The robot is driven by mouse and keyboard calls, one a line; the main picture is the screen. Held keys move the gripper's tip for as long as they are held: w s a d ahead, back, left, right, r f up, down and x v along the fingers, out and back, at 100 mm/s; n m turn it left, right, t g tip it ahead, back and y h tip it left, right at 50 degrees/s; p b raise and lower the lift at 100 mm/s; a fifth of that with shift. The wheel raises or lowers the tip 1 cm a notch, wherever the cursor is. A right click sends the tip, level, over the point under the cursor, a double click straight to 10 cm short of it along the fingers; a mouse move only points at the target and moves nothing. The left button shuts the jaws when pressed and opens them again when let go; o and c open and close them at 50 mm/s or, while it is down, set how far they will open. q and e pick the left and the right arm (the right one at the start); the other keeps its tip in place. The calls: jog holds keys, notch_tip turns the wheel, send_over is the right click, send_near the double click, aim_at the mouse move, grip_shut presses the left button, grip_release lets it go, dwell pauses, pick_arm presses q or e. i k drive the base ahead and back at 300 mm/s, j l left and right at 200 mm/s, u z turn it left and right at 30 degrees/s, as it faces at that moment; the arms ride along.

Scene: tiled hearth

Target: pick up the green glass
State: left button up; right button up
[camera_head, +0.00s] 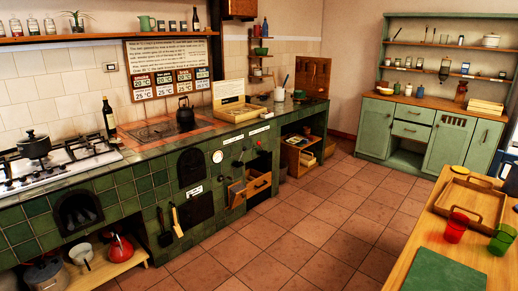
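The green glass (502,240) stands upright on the wooden table (415,240) at the lower right of the head view, close to the right edge of the picture. It is see-through. A red glass (456,228) stands to its left, a little apart. Neither of my grippers shows in the head view, so I cannot see where they are relative to the glass.
A wooden tray (438,206) lies behind the glasses, and a green board (447,272) lies in front. A dark object (511,180) is cut off at the right edge. The tiled floor (300,225) between table and green-tiled counter (150,181) is clear.

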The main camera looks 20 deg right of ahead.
aim_at(503, 235)
jog(key=i+z, duration=0.2)
jog(key=z, duration=0.25)
jog(key=i+j+z, duration=0.2)
jog(key=z, duration=0.3)
jog(key=i+j+z, duration=0.15)
jog(key=z, duration=0.3)
jog(key=i+j+z, duration=0.1)
jog(key=j+z, duration=0.35)
jog(key=i+j+z, duration=0.1)
jog(key=z, duration=0.4)
jog(key=j, duration=0.1)
